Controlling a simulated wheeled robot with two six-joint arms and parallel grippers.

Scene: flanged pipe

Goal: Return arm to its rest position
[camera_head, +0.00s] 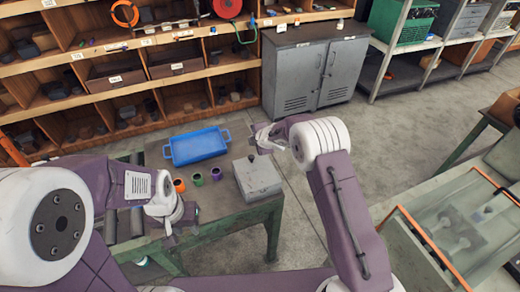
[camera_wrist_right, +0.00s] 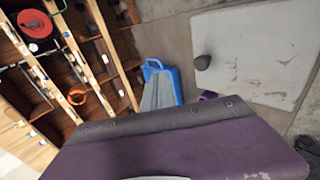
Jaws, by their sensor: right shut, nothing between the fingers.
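My left gripper (camera_head: 181,230) hangs over the left part of the green workbench (camera_head: 235,222), its two grey fingers apart with nothing seen between them. My right gripper (camera_head: 262,138) is raised beyond the bench's right edge, shut and empty, above and right of the grey lidded box (camera_head: 258,178). In the right wrist view my own purple housing fills the bottom, and a grey finger (camera_wrist_right: 158,92) shows in front of the blue tray (camera_wrist_right: 152,68). The grey box's top (camera_wrist_right: 255,55) with its dark knob lies at the upper right there.
On the bench are the blue tray (camera_head: 198,146) and an orange cup (camera_head: 179,184), a green cup (camera_head: 198,179) and a purple cup (camera_head: 216,173). Wooden shelves (camera_head: 125,80) and a grey cabinet (camera_head: 312,70) stand behind. A glass-topped case (camera_head: 455,235) is at right. Floor between is clear.

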